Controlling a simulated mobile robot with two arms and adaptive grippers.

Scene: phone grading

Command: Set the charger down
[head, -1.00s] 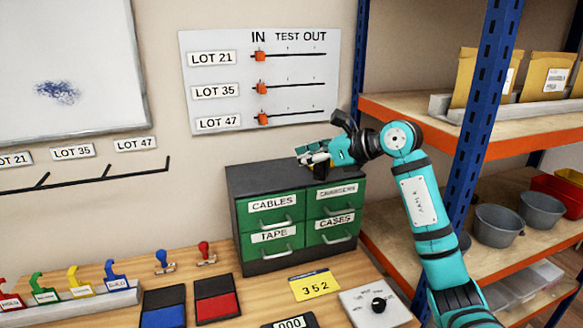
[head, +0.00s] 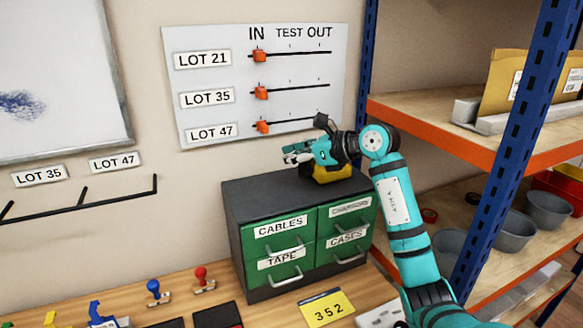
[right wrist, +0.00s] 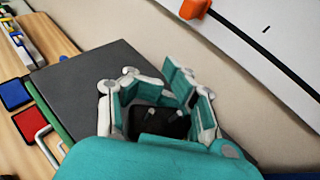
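My right gripper (head: 297,154) is above the back of the dark cabinet's top (head: 265,190), with its fingers pointing left. In the right wrist view the fingers (right wrist: 160,95) stand apart with a small black item (right wrist: 158,122) between them; it may be the charger. I cannot tell whether the fingers press on it or only surround it. In the head view no black item shows clearly at the fingertips. My left gripper is out of view.
The cabinet's green drawers (head: 280,227) are closed. The left part of its top is clear. A slider board (head: 250,85) hangs on the wall close behind the gripper. A blue rack post (head: 515,150) and shelves stand right. Stamps (head: 154,290) and a yellow card (head: 327,308) are on the bench.

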